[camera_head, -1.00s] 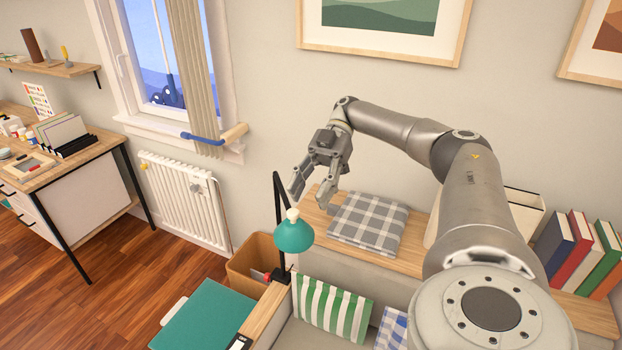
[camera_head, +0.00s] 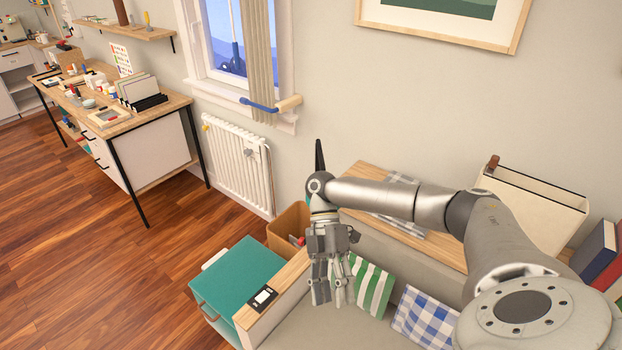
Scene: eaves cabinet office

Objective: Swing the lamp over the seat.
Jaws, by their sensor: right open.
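The lamp shows only as the tip of its black arm (camera_head: 319,155), rising behind my right wrist. Its teal shade and its base are hidden behind my right arm and hand. The grey seat (camera_head: 385,334) runs along the bottom of the view, with a green-and-white striped cushion (camera_head: 372,290) and a blue checked cushion (camera_head: 427,316) on it. My right gripper (camera_head: 332,298) is open and points down in front of the striped cushion, near the left end of the seat. Whether it touches the lamp cannot be seen. My left gripper is not in view.
A teal-topped cabinet (camera_head: 238,283) stands left of the wooden armrest (camera_head: 284,283). A cardboard box (camera_head: 288,221) is behind it. A wooden ledge (camera_head: 362,171) with a folded checked blanket and a cream bin (camera_head: 530,205) lies behind the seat. Open wooden floor is at left.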

